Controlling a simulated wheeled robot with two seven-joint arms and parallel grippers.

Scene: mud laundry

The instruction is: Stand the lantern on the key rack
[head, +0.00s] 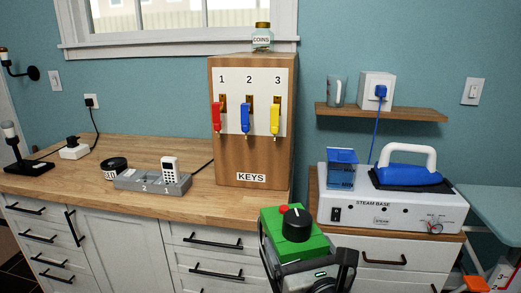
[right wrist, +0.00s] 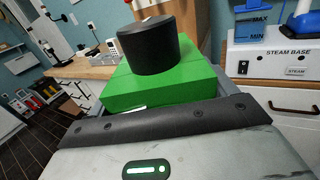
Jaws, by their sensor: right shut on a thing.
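The key rack (head: 231,150) is an upright wooden box on the counter, with a white panel, red, blue and yellow keys on hooks 1 to 3 and a KEYS label. My right gripper (head: 308,268) is shut on a green boxy thing (head: 275,228) with a black round knob and a red button, which looks to be the lantern. It is held roughly upright in front of the counter, lower than the rack's top and to its right. The lantern (right wrist: 150,90) also shows above the gripper in the right wrist view. My left gripper is not in view.
A COINS jar (head: 262,38) stands on the rack's top near its right side. A steam base (head: 390,212) with a blue iron stands to the right, below a wooden shelf (head: 380,113). A grey dock (head: 152,181) with a white handset is left of the rack.

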